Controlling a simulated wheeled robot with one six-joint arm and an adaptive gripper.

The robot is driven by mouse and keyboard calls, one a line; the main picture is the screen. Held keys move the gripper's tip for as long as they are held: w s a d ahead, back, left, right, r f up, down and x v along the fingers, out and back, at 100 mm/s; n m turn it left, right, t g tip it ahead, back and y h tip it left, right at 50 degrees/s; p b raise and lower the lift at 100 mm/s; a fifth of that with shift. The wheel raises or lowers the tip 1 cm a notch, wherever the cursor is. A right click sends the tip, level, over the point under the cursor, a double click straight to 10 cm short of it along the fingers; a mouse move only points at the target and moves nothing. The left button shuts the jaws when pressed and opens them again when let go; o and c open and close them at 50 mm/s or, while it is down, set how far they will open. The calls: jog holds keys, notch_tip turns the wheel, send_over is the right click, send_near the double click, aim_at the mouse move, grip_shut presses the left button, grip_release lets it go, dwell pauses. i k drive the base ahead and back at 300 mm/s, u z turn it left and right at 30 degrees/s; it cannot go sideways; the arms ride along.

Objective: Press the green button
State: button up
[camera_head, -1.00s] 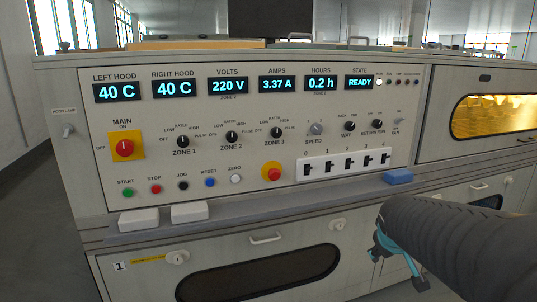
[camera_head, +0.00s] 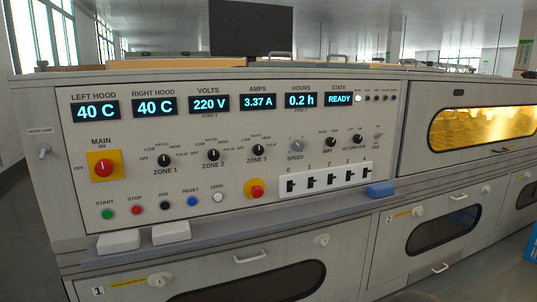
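The green button (camera_head: 107,214) is a small round button under the label START, at the lower left of the control panel (camera_head: 220,180). It is the leftmost in a row with the red STOP button (camera_head: 136,210), the black JOG button (camera_head: 165,206), the blue RESET button (camera_head: 191,201) and the white ZERO button (camera_head: 217,197). Nothing covers the green button. The STATE display (camera_head: 339,99) reads READY. My gripper is not in view.
A ledge runs below the panel with two pale blocks (camera_head: 118,241) (camera_head: 171,232) below the buttons and a blue block (camera_head: 380,190) at right. A red mushroom knob on yellow (camera_head: 255,189) and the red MAIN switch (camera_head: 103,168) are nearby. A lit window (camera_head: 485,122) glows at right.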

aim_at(106, 214)
jog(key=u, duration=1.35)
